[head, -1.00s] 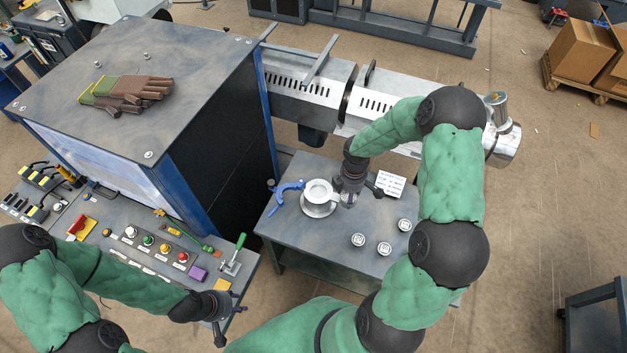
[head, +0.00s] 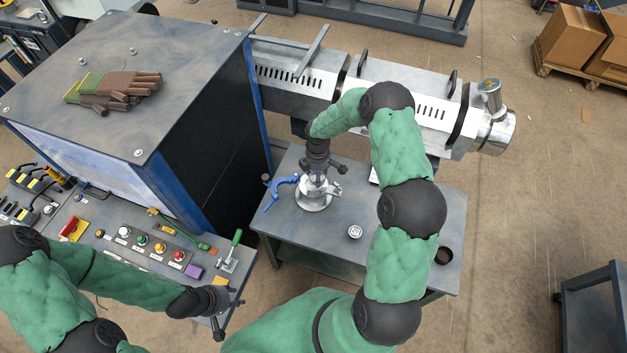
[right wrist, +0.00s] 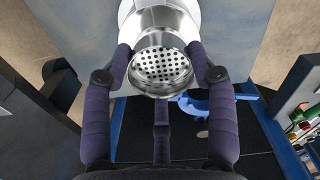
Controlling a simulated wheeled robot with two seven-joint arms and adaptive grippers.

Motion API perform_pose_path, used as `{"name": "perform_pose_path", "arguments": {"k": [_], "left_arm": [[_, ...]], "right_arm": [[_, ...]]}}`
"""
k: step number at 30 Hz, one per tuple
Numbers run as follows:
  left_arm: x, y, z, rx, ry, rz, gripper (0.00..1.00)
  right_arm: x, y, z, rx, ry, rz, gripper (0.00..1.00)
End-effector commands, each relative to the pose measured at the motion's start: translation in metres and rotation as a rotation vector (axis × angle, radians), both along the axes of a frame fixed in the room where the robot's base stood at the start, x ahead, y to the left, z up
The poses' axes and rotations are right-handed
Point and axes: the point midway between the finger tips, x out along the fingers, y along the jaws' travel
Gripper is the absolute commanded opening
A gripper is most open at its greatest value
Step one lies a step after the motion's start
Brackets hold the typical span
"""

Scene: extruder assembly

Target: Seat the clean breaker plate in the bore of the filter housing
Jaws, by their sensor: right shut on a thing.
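The filter housing (head: 314,203), a silver round body on a wide flange, stands on the small grey table (head: 285,228). My right gripper (head: 318,178) is over it, pointing down. In the right wrist view, the right gripper's fingers (right wrist: 160,58) are shut on the sides of a shiny metal piece. A perforated disc, the breaker plate (right wrist: 160,66), shows between the fingertips inside a silver rim, with pale metal behind it. I cannot tell whether the plate sits in the bore or above it. My left gripper (head: 226,308) is empty, its fingers spread, beside the control panel.
A blue tool (head: 280,187) lies left of the housing. A small round piece (head: 354,232) is at the table's front, and a dark round item (head: 444,256) at its right. The extruder barrel (head: 400,100) runs behind the table. The control panel (head: 150,240) is at left.

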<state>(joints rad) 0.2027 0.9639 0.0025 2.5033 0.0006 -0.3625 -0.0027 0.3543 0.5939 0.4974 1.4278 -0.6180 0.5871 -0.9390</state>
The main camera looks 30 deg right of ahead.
Motion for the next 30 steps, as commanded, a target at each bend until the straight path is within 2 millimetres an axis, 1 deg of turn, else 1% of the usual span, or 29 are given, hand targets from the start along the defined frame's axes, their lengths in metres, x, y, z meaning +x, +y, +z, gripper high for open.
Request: {"name": "perform_pose_path", "arguments": {"k": [1, 3, 8, 11, 15, 18, 25, 29, 30], "left_arm": [[0.000, 0.000, -0.002, 0.000, 0.000, 0.000, 0.40], [0.000, 0.000, -0.002, 0.000, 0.000, 0.000, 0.40], [0.000, 0.000, -0.003, 0.000, 0.000, 0.000, 0.40], [0.000, 0.000, -0.004, 0.000, 0.000, 0.000, 0.40], [0.000, 0.000, -0.008, 0.000, 0.000, 0.000, 0.40], [0.000, 0.000, -0.010, 0.000, 0.000, 0.000, 0.40], [0.000, 0.000, -0.009, 0.000, 0.000, 0.000, 0.40], [0.000, 0.000, -0.013, 0.000, 0.000, 0.000, 0.40], [0.000, 0.000, -0.012, 0.000, 0.000, 0.000, 0.40]], "right_arm": [[0.005, 0.001, -0.005, -0.001, -0.002, 0.000, 0.06], [0.008, 0.003, -0.009, -0.001, -0.002, 0.000, 0.06], [0.013, 0.004, -0.014, -0.001, -0.003, -0.001, 0.06], [0.017, 0.007, -0.021, 0.000, -0.001, 0.001, 0.06], [0.015, 0.006, -0.042, 0.000, 0.001, 0.001, 0.06], [0.016, 0.006, -0.049, 0.000, -0.001, 0.000, 0.06], [0.016, 0.006, -0.048, -0.001, -0.003, 0.000, 0.06], [0.016, 0.006, -0.052, -0.001, -0.002, 0.000, 0.06], [0.015, 0.006, -0.053, 0.000, 0.000, 0.000, 0.63]]}}
